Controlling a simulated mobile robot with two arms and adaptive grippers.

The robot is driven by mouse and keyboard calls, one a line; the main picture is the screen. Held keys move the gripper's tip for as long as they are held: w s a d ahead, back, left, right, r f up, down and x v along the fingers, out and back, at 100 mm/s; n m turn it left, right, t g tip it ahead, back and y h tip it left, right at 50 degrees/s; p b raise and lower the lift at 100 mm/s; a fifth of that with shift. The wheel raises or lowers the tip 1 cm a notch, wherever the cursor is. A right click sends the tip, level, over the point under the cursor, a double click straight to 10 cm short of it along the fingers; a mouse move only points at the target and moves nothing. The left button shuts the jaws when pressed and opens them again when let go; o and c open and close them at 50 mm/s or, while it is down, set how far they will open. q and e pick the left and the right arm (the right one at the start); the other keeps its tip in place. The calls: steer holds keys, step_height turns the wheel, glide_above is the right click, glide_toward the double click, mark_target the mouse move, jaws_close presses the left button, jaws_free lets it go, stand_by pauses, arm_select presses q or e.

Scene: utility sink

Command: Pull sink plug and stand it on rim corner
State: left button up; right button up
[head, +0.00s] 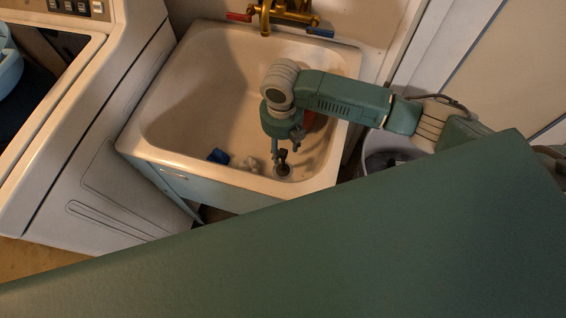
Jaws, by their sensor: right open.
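The white utility sink (190,75) is in the middle of the head view. A small dark sink plug (284,171) sits low in the basin near its front right, at the drain. My right gripper (279,157) reaches down into the basin from the right, with its fingers pointing down just above or beside the plug. It is open; whether a finger touches the plug cannot be told. The near rim (235,186) and its corners look bare. My left gripper is not in view.
A blue item (218,156) and a pale lumpy item (254,164) lie in the basin left of the plug. An orange-red item (308,121) is partly hidden behind my gripper. A brass tap (284,14) is at the back. A grey bucket (378,160) stands right.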

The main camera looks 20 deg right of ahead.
mark_target(283, 157)
step_height(283, 157, down, 6)
steer(key=shift+s+d+r+p, duration=0.1)
steer(key=shift+s+r+p, duration=0.05)
steer(key=shift+p, duration=0.15)
steer(key=shift+f, duration=0.2)
steer(key=c, duration=1.2)
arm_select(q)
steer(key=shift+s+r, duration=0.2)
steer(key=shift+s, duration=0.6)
arm_select(e)
jaws_close()
